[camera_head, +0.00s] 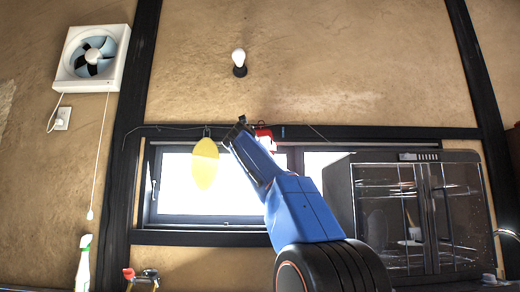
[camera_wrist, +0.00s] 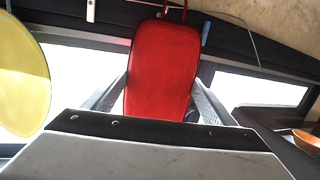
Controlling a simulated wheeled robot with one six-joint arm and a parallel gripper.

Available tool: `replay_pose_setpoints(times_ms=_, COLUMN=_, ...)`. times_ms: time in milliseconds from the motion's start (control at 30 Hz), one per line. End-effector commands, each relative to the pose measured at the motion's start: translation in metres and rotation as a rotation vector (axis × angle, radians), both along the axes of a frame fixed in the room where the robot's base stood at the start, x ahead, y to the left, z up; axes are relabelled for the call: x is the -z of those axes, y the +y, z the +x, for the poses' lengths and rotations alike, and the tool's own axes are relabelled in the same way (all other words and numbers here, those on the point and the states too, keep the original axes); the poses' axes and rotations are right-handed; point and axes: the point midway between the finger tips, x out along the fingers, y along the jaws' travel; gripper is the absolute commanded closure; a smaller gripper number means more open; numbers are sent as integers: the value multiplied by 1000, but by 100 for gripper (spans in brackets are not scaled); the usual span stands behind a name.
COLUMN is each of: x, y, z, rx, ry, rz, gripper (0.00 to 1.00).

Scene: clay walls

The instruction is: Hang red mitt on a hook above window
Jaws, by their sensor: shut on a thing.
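The red mitt (camera_wrist: 162,65) stands upright between the two fingers of my gripper (camera_wrist: 161,80), which is shut on it. A red loop or hook-like piece shows at the mitt's top edge in the wrist view; I cannot tell whether it is on a hook. In the head view a little of the red mitt (camera_head: 263,131) shows at the dark beam above the window, mostly behind my blue arm. A blue hook (camera_wrist: 205,33) is just right of the mitt's top, and a pale hook (camera_wrist: 90,11) is to its left.
A yellow oval item (camera_head: 205,164) hangs at the window's left, close to my arm; it also shows in the wrist view (camera_wrist: 22,75). A dark glass-fronted cabinet (camera_head: 420,215) stands right of my arm. A bulb (camera_head: 239,58) is on the wall above. A fan (camera_head: 92,58) is upper left.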

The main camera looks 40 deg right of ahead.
Motion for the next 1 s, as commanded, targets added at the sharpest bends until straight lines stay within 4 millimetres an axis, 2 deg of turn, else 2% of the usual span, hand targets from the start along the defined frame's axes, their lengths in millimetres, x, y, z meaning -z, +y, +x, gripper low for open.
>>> replay_pose_setpoints(times_ms=1000, x=8, y=-26, z=39, rx=0, ry=-1, rz=-1, gripper=43)
